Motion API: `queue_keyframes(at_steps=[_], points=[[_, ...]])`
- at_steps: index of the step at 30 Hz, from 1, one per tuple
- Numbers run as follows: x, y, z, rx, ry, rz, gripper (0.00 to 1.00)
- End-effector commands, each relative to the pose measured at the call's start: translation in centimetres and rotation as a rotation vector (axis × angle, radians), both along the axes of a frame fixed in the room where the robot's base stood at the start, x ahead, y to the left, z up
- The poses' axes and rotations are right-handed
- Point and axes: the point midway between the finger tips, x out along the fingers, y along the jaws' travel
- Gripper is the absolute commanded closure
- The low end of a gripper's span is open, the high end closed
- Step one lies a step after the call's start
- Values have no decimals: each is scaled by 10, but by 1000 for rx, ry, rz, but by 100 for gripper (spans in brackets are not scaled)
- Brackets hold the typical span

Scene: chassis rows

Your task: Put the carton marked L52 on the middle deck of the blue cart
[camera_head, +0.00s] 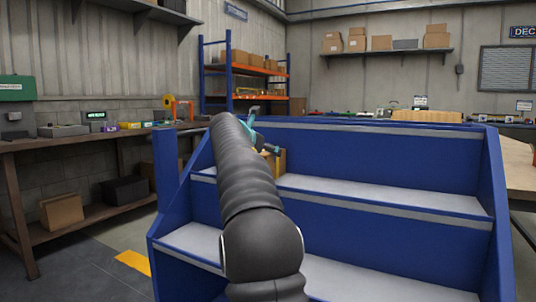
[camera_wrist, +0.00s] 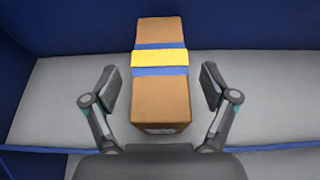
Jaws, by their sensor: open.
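A brown carton (camera_wrist: 160,103) with blue and yellow bands stands on a grey deck of the blue cart in the wrist view. A small label on its near end is too blurred to read, so I cannot tell if it says L52. My gripper (camera_wrist: 161,88) is open, with one finger on each side of the carton and a gap on both sides. In the head view the blue cart (camera_head: 350,237) has stepped grey decks. A bit of the carton (camera_head: 281,161) shows over its middle deck (camera_head: 390,196), mostly hidden behind my arm.
The middle deck is bare to the right of the carton, and the lower deck (camera_head: 370,283) looks empty where visible. A workbench (camera_head: 80,137) with bins stands at left. An orange-shelved rack (camera_head: 250,70) and a wall shelf (camera_head: 385,51) hold boxes behind.

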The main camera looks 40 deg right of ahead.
Motion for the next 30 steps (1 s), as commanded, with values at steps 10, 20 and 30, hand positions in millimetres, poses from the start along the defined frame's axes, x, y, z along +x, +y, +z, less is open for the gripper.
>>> queue_keyframes(at_steps=[10, 20, 30], points=[[-24, 59, 28, 1, -2, 2, 15], [-33, 78, 36, 0, -1, 0, 15], [-40, 92, 31, 58, -58, -6, 15]])
